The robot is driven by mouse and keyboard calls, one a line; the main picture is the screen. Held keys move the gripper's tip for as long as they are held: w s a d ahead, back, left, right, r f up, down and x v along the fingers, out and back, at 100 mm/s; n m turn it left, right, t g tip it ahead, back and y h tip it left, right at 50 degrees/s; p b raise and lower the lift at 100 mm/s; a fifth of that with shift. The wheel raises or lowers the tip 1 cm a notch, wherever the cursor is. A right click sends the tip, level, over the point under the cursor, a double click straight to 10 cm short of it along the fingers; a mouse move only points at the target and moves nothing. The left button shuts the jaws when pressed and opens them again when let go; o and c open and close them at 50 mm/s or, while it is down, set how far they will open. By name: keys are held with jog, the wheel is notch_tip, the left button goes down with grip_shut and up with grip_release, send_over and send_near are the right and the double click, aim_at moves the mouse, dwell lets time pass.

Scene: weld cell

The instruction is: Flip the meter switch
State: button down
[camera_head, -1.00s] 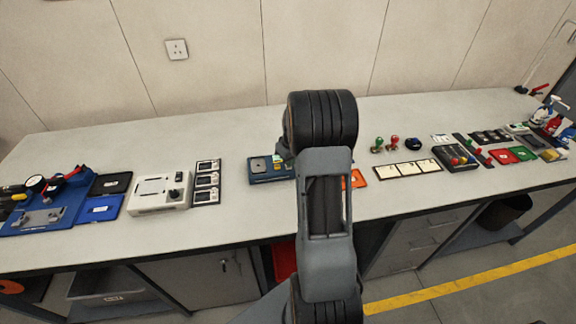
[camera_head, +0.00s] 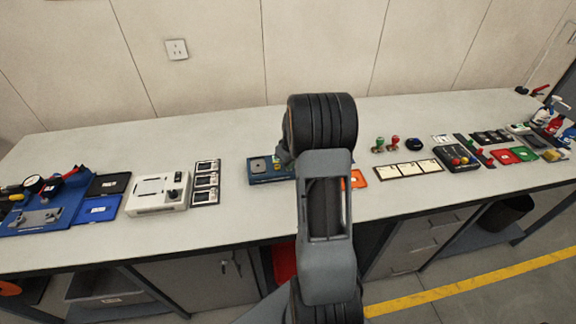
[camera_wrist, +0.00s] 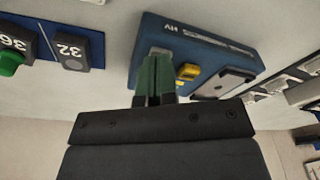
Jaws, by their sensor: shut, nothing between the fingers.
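The blue meter box (camera_head: 262,181) sits on the bench just left of my arm in the head view, its right end hidden by the arm. In the wrist view the blue box (camera_wrist: 150,35) appears close up, with a white label strip, a yellow switch-like part (camera_wrist: 188,72) and a dark-framed grey plate (camera_wrist: 224,84). My gripper (camera_wrist: 157,62) is shut and empty, its green fingers together at the box's near edge, left of the yellow part. I cannot tell whether the fingertips touch the box. The head view hides the gripper behind my arm.
In the wrist view a blue strip with numbered blocks (camera_wrist: 72,48) lies left. In the head view a white instrument (camera_head: 158,194) and a panel of small modules (camera_head: 206,183) stand left. An orange-rimmed piece (camera_head: 356,180) is right of my arm. Bare bench lies between panel and meter.

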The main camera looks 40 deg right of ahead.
jog(key=shift+r, duration=0.15)
jog(key=shift+r+p, duration=2.15)
jog(key=shift+r, duration=1.25)
jog(key=shift+m, duration=0.4)
jog(key=s+a+r+t, duration=0.1)
jog(key=s+a+r, duration=0.5)
jog(key=s+a, duration=0.3)
jog(key=s+a+r+t, duration=0.1)
jog(key=s+a+r, duration=0.6)
jog(key=a, duration=0.7)
jog(key=shift+s+r+t, duration=0.25)
jog(key=shift+s+t, duration=0.15)
jog(key=shift+s, duration=0.5)
